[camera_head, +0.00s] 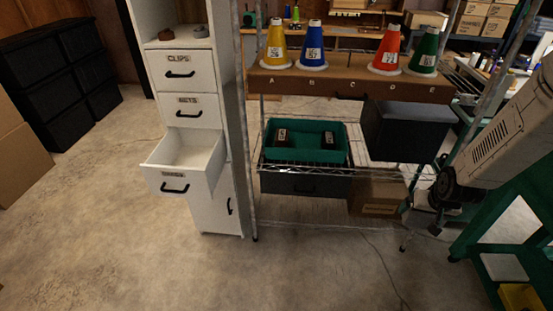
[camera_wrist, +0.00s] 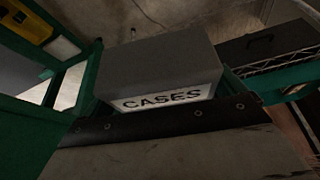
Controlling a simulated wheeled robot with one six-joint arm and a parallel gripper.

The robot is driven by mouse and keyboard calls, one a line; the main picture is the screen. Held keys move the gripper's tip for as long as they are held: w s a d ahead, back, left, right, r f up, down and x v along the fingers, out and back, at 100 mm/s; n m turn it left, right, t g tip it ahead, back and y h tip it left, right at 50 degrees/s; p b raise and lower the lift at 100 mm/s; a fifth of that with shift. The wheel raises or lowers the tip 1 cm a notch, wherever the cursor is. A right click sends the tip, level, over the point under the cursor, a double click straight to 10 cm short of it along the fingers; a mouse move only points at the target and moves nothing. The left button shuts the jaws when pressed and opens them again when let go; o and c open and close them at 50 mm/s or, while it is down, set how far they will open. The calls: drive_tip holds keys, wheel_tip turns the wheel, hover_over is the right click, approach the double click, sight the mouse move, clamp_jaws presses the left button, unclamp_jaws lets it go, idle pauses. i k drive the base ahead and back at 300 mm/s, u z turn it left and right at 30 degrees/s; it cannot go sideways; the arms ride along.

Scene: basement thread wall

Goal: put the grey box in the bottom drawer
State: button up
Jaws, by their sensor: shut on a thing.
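The grey box (camera_head: 405,130) is dark in the head view, to the right of the wire rack's middle and below the brown top shelf. In the wrist view the grey box (camera_wrist: 155,62) shows a white label reading "CASES". My gripper (camera_wrist: 155,122) is shut on it; the fingertips are not clear in either view. The bottom drawer (camera_head: 178,178) of the white cabinet, at the left, is pulled open and looks empty. The box is well to the right of this drawer.
Two closed drawers (camera_head: 182,90) sit above the open one. A green bin (camera_head: 305,143) with dark items stands on the rack between drawer and box. Several coloured cones (camera_head: 311,48) stand on the brown shelf (camera_head: 345,86). Floor (camera_head: 200,265) in front is clear.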

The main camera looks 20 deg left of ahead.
sight(198, 164)
drive_tip(key=k, duration=2)
drive_tip(key=u, duration=0.95)
drive_tip(key=i, duration=1.65)
drive_tip(key=z, duration=0.05)
